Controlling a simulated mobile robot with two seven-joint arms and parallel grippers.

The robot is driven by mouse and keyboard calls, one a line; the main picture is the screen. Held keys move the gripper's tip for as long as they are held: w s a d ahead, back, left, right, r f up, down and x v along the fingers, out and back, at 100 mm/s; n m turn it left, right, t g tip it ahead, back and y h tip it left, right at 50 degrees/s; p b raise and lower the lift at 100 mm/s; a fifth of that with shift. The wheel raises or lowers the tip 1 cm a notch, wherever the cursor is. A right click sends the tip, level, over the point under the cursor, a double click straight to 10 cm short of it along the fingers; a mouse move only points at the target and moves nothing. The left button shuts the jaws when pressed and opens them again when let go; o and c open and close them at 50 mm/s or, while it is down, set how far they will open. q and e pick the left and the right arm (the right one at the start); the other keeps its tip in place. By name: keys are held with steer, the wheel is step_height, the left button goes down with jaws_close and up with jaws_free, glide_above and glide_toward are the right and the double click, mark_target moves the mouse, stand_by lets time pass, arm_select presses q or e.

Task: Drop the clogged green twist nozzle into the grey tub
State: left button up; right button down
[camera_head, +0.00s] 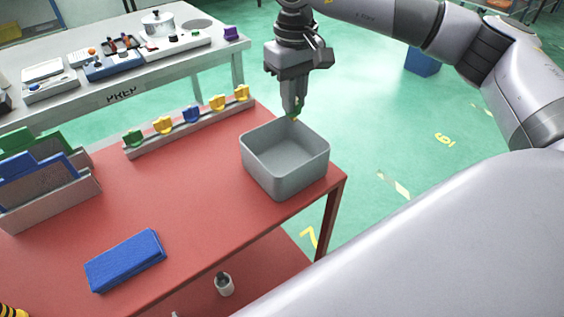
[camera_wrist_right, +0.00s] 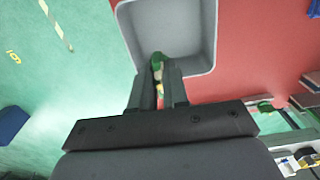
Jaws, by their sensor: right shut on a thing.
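The grey tub (camera_head: 285,175) stands empty near the right corner of the red table. My right gripper (camera_head: 294,112) points down above the tub's far rim. It is shut on the green twist nozzle (camera_wrist_right: 157,60), which has a small yellowish part. Only the nozzle's tip shows below the fingers in the head view (camera_head: 296,118). In the right wrist view, my right gripper (camera_wrist_right: 158,85) holds the nozzle over the near edge of the tub (camera_wrist_right: 205,35). The fingers hide part of the nozzle. My left gripper is not in view.
A rack (camera_head: 190,130) with several green, yellow and blue pieces stands along the table's far edge. A holder (camera_head: 50,205) with green and blue plates stands at left. The middle of the red table is clear.

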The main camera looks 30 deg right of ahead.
step_height(320, 180, down, 2)
steer(key=shift+f+b, duration=0.2)
steer(key=shift+b, duration=0.4)
steer(key=c, duration=1.1)
jaws_free()
steer(key=shift+o, duration=0.2)
steer(key=shift+r, duration=0.15)
step_height(320, 180, up, 7)
